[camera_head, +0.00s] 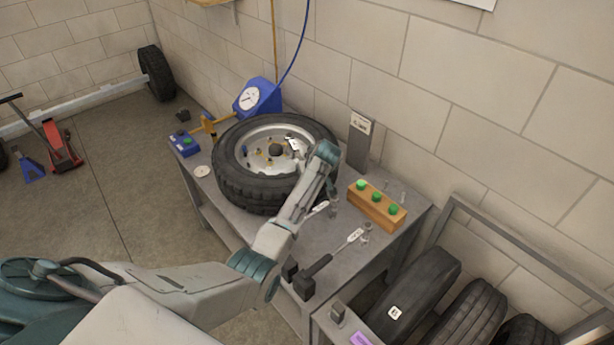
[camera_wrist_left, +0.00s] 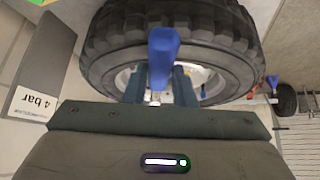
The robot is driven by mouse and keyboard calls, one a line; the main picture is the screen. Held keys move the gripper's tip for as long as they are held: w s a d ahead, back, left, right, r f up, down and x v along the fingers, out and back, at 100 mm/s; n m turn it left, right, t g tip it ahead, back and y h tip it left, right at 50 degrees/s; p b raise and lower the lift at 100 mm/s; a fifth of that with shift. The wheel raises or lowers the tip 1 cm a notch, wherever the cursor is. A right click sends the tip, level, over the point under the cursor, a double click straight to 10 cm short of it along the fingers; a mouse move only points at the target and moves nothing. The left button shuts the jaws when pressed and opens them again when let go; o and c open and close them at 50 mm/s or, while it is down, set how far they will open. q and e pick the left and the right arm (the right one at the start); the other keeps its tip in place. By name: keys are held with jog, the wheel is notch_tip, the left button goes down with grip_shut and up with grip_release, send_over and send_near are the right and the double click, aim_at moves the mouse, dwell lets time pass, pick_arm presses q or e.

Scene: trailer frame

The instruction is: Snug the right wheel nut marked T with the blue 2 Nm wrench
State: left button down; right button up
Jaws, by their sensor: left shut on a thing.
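The wheel, a tyre (camera_head: 238,180) on a silver rim (camera_head: 262,137), lies flat on the grey bench. My left arm reaches over its right side, and my left gripper (camera_head: 300,150) is above the rim. In the left wrist view the left gripper (camera_wrist_left: 161,88) is shut on the blue wrench (camera_wrist_left: 163,50), whose blue handle stands up between the fingers. The wrench's lower end is hidden, so I cannot tell whether it touches a nut. Small nuts show on the rim, but no T mark is legible. My right gripper is not in view.
A wooden block (camera_head: 374,208) with green knobs, a tagged black-handled tool (camera_head: 318,267) and a sign plate (camera_head: 359,140) are right of the wheel. A blue gauge (camera_head: 258,98) stands behind, a blue box (camera_head: 184,144) left. Spare tyres (camera_head: 420,287) fill the lower right.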

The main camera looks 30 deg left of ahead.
pick_arm(q)
jog(key=shift+s+a+f+m+p, duration=0.2)
jog(key=shift+s+a+m+p, duration=0.1)
jog(key=shift+p, duration=0.1)
jog(key=shift+w+d+r, duration=0.15)
jog(key=shift+w+d, duration=0.2)
jog(key=c, duration=1.8)
grip_release()
jog(key=shift+s+a, duration=0.1)
grip_shut()
jog(key=shift+r, duration=0.1)
jog(key=shift+r, duration=0.1)
